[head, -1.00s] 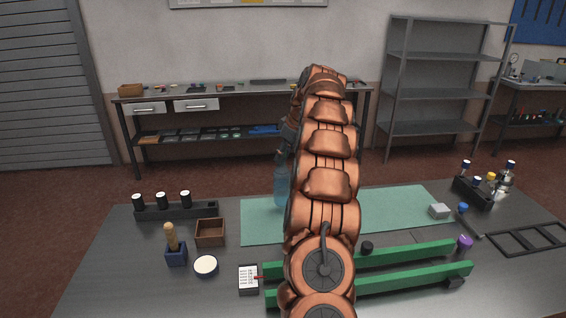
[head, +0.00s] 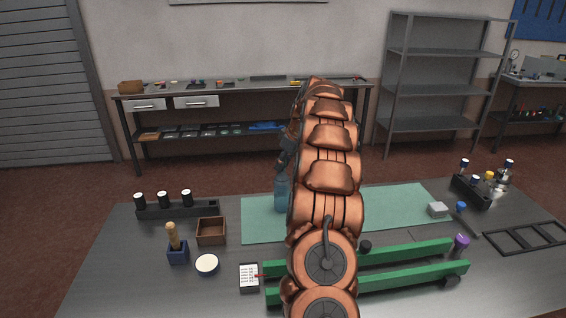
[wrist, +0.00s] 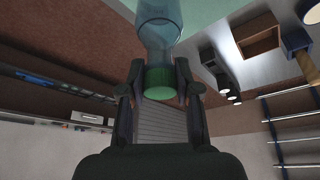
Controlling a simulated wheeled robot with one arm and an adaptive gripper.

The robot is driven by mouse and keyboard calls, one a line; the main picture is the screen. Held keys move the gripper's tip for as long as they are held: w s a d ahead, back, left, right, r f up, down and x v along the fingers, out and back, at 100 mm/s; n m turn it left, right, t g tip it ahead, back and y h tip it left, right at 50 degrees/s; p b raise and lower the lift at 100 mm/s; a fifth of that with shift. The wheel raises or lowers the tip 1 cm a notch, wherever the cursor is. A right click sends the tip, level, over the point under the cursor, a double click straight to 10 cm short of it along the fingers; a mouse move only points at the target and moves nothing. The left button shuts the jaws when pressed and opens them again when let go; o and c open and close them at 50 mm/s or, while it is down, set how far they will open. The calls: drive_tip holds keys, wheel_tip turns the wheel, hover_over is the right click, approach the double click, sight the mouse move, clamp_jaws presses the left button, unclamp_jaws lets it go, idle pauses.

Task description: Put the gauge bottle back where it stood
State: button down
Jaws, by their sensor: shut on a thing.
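A translucent blue bottle (head: 281,194) stands upright or hangs over the left part of the green mat (head: 262,226). In the wrist view the bottle (wrist: 158,32) has a green cap (wrist: 159,79). My gripper (wrist: 157,75) is shut on the bottle around its cap and neck. In the head view my gripper (head: 286,160) is partly hidden by my own arm. Whether the bottle's base touches the mat is not clear.
Green rails (head: 410,270) lie in front. A black caddy (head: 472,192) stands at right.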

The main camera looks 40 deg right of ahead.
drive_tip(key=shift+f, duration=0.2)
drive_tip(key=c, duration=0.8)
unclamp_jaws()
drive_tip(key=shift+r, duration=0.1)
drive_tip(key=shift+r, duration=0.25)
drive_tip(key=shift+d+r, duration=0.1)
drive_tip(key=shift+r, duration=0.1)
drive_tip(key=shift+b+v, duration=1.6)
drive_tip(key=shift+v, duration=4)
drive_tip(key=shift+s, duration=0.2)
